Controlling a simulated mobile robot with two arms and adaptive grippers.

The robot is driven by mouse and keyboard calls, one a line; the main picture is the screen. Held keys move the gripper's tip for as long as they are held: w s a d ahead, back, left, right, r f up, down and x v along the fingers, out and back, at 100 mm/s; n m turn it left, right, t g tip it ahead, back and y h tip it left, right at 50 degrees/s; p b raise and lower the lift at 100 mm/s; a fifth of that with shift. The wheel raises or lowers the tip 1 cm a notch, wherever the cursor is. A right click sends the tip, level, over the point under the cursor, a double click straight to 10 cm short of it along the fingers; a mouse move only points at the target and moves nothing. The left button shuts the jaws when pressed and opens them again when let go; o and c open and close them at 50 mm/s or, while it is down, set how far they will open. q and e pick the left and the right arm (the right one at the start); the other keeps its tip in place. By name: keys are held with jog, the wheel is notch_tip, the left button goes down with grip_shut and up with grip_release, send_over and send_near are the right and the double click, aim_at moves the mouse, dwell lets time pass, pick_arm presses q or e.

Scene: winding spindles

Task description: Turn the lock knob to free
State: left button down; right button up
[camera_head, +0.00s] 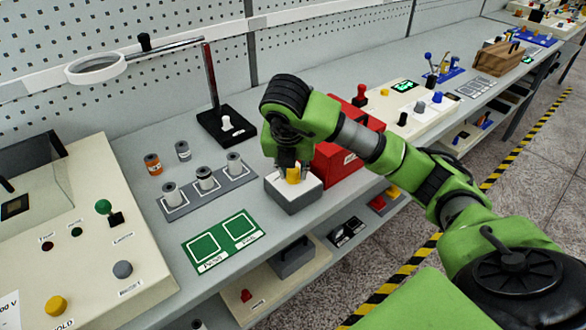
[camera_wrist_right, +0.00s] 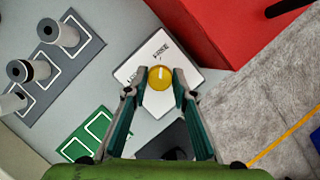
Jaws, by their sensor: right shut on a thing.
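The yellow lock knob (camera_head: 293,175) stands on the white top of a small grey box (camera_head: 296,203) on the bench. In the right wrist view the round knob (camera_wrist_right: 160,78) shows a short white line on its top. Small black print is on the white box top (camera_wrist_right: 135,70) beyond the knob, too small to read surely. My right gripper (camera_head: 292,170) points down over the box. In the right wrist view its two fingers (camera_wrist_right: 159,87) sit on either side of the knob and are shut on it. My left gripper is not in view.
A red box (camera_head: 345,150) stands close to the right of the knob box. A grey tray (camera_head: 215,196) with spools and a green two-square mat (camera_head: 222,242) lie to the left. A stand with a ring magnifier (camera_head: 97,66) is behind. The bench's front edge is close.

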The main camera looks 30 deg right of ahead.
jog(key=o, duration=1.1)
jog(key=shift+a+r, duration=0.1)
jog(key=shift+r, duration=0.4)
jog(key=v, duration=1.1)
jog(key=shift+s+a+f, duration=0.1)
